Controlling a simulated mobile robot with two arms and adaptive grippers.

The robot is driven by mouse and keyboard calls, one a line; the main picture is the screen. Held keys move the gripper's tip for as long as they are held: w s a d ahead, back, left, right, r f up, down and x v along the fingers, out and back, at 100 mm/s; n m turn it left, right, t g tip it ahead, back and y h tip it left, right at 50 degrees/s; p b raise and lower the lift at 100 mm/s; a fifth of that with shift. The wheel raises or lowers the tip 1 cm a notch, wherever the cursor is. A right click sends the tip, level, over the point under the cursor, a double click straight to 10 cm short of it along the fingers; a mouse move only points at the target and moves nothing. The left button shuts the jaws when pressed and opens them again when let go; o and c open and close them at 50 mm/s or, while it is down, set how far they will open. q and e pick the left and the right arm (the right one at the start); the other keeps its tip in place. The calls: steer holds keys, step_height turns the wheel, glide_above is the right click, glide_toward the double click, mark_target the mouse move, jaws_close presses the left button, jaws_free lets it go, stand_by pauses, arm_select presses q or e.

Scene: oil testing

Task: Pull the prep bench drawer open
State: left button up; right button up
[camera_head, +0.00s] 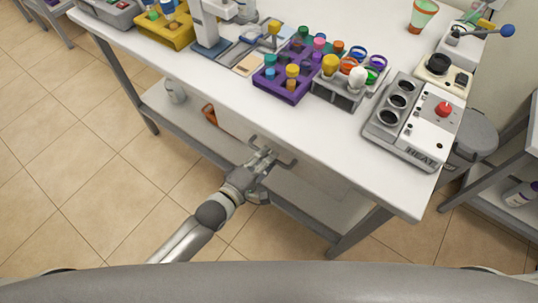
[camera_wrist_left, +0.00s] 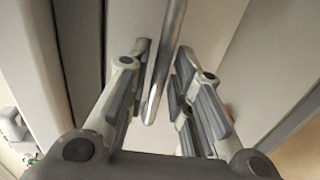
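The prep bench (camera_head: 215,80) has a white top, and a pale drawer front (camera_head: 316,174) sits under its front edge. The drawer looks shut. A grey bar handle (camera_head: 288,164) stands out from the drawer front. My left gripper (camera_head: 264,157) is at the handle. In the left wrist view the handle bar (camera_wrist_left: 165,65) runs between the two fingers of my left gripper (camera_wrist_left: 162,75). The fingers are apart, with the left finger close to the bar and a gap on the right. Whether any finger touches it is unclear. My right gripper is out of view.
On the bench top are a purple tube rack (camera_head: 285,92), a grey rack (camera_head: 337,92) and a heater block (camera_head: 412,120). A lower shelf (camera_head: 190,120) holds a bottle (camera_head: 175,91). Tiled floor in front of the bench is clear.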

arm_select(q)
steer(key=shift+x, duration=0.8)
steer(key=shift+c, duration=0.3)
jaws_close()
steer(key=shift+s, duration=0.1)
